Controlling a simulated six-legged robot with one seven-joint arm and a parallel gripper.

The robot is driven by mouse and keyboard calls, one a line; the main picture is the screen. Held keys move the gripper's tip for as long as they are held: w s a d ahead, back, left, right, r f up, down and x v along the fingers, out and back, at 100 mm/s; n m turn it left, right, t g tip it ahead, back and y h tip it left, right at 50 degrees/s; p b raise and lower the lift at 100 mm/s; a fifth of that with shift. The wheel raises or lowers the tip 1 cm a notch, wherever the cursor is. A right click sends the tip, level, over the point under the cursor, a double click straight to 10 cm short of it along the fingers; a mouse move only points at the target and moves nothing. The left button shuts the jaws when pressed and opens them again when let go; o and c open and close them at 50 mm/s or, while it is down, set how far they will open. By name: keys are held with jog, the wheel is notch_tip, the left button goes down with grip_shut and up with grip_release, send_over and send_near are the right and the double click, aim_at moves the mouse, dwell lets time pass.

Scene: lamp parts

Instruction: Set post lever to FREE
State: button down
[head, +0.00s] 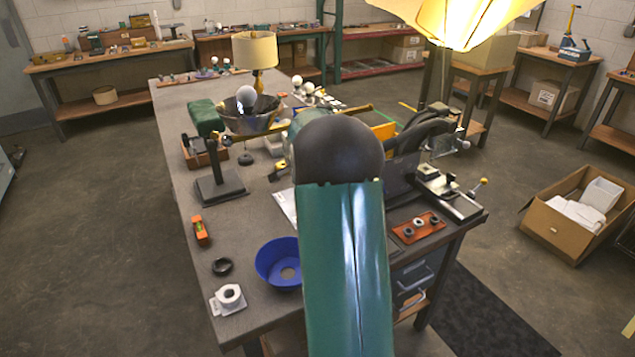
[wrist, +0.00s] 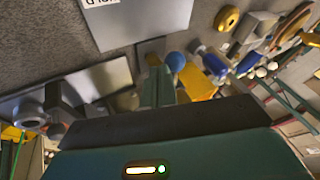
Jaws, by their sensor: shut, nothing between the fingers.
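In the head view a black post (head: 214,160) stands upright on a flat black base on the left of the bench, near a brass rod. I cannot make out which piece is the post lever or how it is set. In the wrist view a light plate (wrist: 143,22) carries cut-off, upside-down lettering that may read HOLD. A blue ball (wrist: 176,62) and a yellow piece (wrist: 198,84) lie just past my gripper (wrist: 160,72), which is shut and empty. Whether it touches them is unclear. In the head view my arm hides the gripper.
The bench (head: 180,130) holds a blue bowl (head: 280,262), an orange level (head: 200,230), a black ring (head: 222,267), a lamp (head: 255,52) and a clamp fixture (head: 452,195). A cardboard box (head: 550,238) stands on the floor at right. The floor at left is clear.

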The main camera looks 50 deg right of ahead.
jog(key=shift+w+m+g+h, duration=0.25)
jog(key=shift+w+m, duration=0.25)
jog(key=shift+w, duration=0.65)
jog(key=shift+w+m+g+h, duration=0.2)
jog(key=shift+w+m, duration=0.3)
jog(key=shift+w, duration=0.65)
jog(key=shift+r, duration=0.1)
jog(key=s+a+r, duration=0.2)
jog(key=s+a, duration=0.1)
jog(key=a, duration=0.3)
jog(key=s+a+r, duration=0.2)
jog(key=s+a, duration=0.2)
jog(key=a, duration=0.3)
